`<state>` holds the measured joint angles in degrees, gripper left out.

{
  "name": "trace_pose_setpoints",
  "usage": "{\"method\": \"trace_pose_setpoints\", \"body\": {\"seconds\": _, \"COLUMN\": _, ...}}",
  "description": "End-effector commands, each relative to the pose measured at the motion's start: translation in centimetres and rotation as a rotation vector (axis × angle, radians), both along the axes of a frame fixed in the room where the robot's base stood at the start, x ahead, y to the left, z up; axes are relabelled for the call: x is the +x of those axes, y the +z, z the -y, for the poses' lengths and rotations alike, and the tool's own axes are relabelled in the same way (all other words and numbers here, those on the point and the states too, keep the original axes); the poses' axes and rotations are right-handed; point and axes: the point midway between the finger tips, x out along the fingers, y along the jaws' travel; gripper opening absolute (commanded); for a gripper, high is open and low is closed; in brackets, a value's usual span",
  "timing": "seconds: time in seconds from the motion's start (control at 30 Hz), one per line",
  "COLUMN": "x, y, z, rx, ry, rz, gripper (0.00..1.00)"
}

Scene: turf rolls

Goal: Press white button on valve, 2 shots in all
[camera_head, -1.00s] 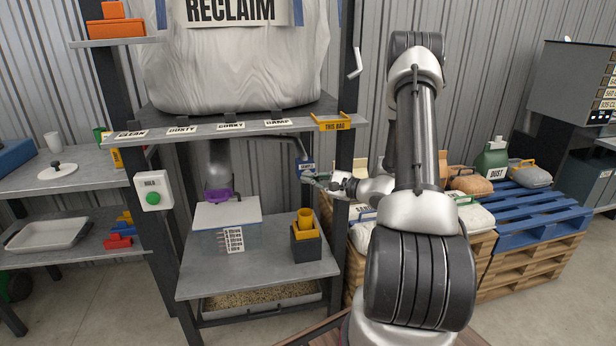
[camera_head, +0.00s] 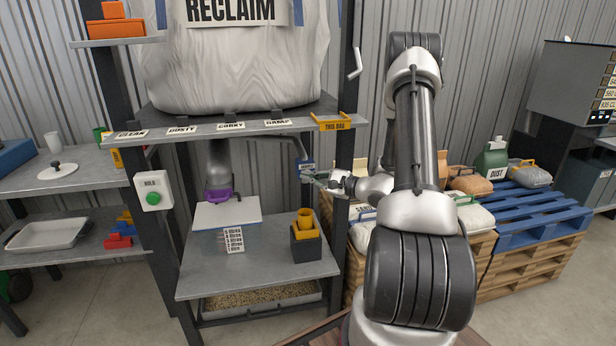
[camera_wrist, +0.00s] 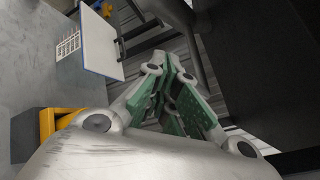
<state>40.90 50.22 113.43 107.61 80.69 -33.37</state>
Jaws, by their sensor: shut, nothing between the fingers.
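The valve is the grey spout (camera_head: 219,160) under the big white bag, with a purple collar (camera_head: 218,196) at its lower end. A bent dark pipe runs right from it to a small blue block (camera_head: 306,167) with a pale label. My gripper (camera_head: 307,176), with green finger pads, is shut and empty, right at the lower part of this block. I cannot tell whether it touches. In the wrist view the fingertips (camera_wrist: 176,62) converge below a dark pipe-like shape. No white button can be made out; the gripper may hide it.
A clear bin with a white lid (camera_head: 227,213) and a dark holder with yellow cups (camera_head: 305,240) stand on the shelf below. A rack post (camera_head: 344,180) stands close to my gripper. A switch box with a green button (camera_head: 153,192) hangs on the left post.

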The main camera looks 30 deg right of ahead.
Motion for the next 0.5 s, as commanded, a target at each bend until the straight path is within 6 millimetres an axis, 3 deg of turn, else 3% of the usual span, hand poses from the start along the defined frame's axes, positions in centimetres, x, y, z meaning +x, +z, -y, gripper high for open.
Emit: {"method": "trace_pose_setpoints", "body": {"seconds": 0.5, "x": 0.62, "y": -0.01, "z": 0.18, "rx": 0.0, "ry": 0.0, "rz": 0.0, "gripper": 0.0}}
